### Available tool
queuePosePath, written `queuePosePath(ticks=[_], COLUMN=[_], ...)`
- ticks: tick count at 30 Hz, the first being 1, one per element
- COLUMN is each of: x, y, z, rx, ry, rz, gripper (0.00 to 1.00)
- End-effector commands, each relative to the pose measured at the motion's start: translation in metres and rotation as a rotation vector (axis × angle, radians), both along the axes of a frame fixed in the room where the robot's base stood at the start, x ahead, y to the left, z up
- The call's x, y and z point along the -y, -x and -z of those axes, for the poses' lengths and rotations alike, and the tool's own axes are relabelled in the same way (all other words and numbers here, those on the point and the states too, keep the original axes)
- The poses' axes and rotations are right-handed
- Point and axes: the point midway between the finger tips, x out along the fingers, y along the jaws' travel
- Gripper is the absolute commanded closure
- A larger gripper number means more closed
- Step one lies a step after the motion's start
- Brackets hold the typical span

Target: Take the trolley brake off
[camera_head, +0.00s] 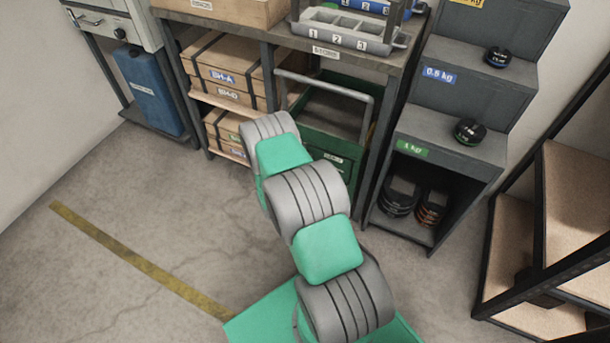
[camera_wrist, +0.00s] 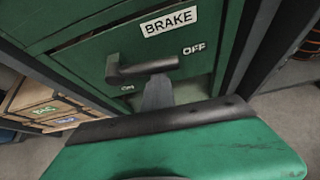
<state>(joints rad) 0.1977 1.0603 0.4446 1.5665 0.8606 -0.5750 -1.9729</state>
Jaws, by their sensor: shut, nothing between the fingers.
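The green trolley (camera_head: 370,103) stands under the bench in the head view, with a grey push handle, and my arm covers part of its front. In the wrist view, its green front panel (camera_wrist: 75,62) has a white BRAKE label. The dark brake lever (camera_wrist: 150,67) lies nearly level, its thick end at the left and its free end at the right, just below and left of the OFF mark. The ON mark is below the lever, towards the left. My gripper (camera_wrist: 157,84) is shut and empty, its fingertips just at the lever's underside; contact is unclear. The head view hides it.
Dark bench posts stand close on both sides of the trolley. Wooden crates (camera_head: 222,78) are on the left shelves. Grey steps (camera_head: 455,95) with weights stand at the right. A blue container (camera_head: 150,90) is at the far left. The floor at the left is clear.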

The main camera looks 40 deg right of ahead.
Motion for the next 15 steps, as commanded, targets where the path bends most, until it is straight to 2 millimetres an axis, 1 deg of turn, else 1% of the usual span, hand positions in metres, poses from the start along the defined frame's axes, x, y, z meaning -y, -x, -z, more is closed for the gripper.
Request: queuePosePath(ticks=[1, 3, 15], x=[0.0015, 0.0020, 0.0019], y=[-0.0006, -0.0001, 0.0002], z=[-0.0045, -0.0063, -0.0098], rx=[0.000, 0.002, 0.004], ry=[0.006, 0.005, 0.003], rz=[0.001, 0.001, 0.001], gripper=[1.00, 1.00, 1.00])
